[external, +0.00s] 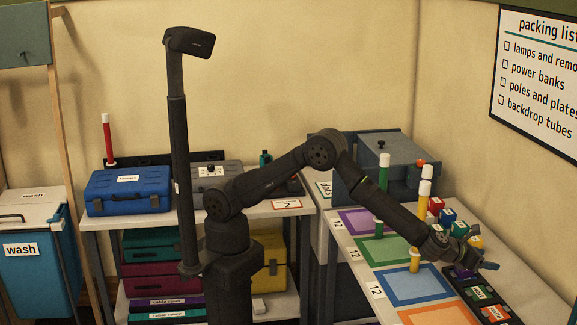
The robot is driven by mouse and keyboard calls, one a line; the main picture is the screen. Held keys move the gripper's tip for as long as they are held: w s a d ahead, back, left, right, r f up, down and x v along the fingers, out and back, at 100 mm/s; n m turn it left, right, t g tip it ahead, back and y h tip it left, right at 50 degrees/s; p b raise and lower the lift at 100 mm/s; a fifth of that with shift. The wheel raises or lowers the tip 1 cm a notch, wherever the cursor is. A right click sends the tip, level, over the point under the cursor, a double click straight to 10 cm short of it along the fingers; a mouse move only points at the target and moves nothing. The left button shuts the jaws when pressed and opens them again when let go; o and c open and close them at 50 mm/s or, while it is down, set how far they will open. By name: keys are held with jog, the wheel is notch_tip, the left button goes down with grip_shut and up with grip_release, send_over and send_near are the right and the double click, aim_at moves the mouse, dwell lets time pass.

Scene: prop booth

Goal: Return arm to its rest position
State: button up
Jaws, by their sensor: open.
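My gripper (485,266) is at the right in the external view, at the end of my outstretched dark arm. It is low over the right-hand table, by the dark tray (461,284) that holds labelled coloured pieces. The jaws are open and I see nothing held between them. The fingertips are small here, and I cannot tell whether they touch anything. The arm rises from my column, bends at a high elbow and slopes down to the right.
Coloured mats, including a blue one (413,285) and a green one (384,249), lie along the table. A yellow cylinder (415,260) stands near my forearm. Coloured blocks and white-topped cylinders stand behind it. A blue case (128,190) sits on the left shelf.

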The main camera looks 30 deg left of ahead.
jog(key=w+d+f, duration=0.1)
jog(key=w+f, duration=0.1)
jog(key=w, duration=0.1)
jog(key=w+d+f, duration=0.1)
jog(key=w+f, duration=0.1)
jog(key=w, duration=0.2)
jog(key=w+d+f, duration=0.1)
jog(key=w+f, duration=0.1)
jog(key=w, duration=0.1)
jog(key=shift+w+d+f, duration=0.1)
jog(key=shift+w+d, duration=0.15)
jog(key=shift+d, duration=0.05)
jog(key=s+a+r, duration=0.1)
jog(key=s+r, duration=0.5)
jog(key=s, duration=0.4)
jog(key=s+a, duration=0.2)
jog(key=a, duration=0.4)
jog(key=shift+a+r, duration=0.25)
jog(key=shift+r, duration=0.2)
jog(key=shift+s, duration=0.1)
